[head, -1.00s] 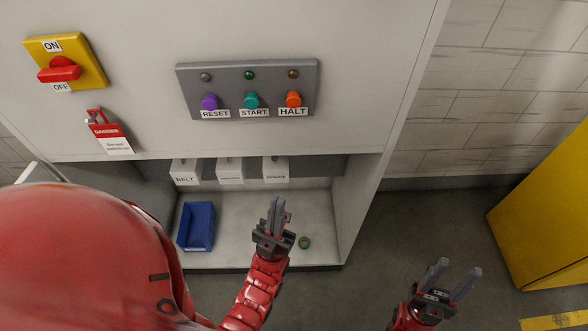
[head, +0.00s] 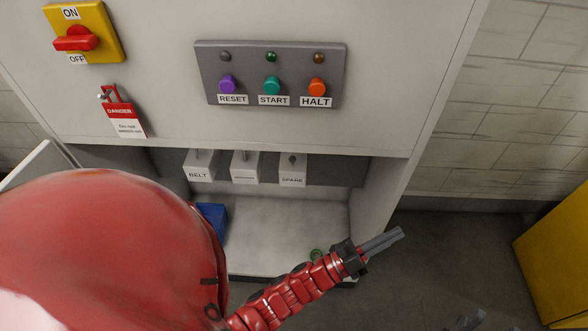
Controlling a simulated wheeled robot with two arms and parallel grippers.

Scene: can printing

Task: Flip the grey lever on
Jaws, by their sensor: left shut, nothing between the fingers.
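My right gripper (head: 472,319) shows only a grey finger part at the bottom edge.
Above are a grey panel (head: 270,62) with RESET, START and HALT buttons, a red rotary switch (head: 75,39) on a yellow plate, and a red danger tag (head: 124,118). A yellow cabinet (head: 555,255) stands right.

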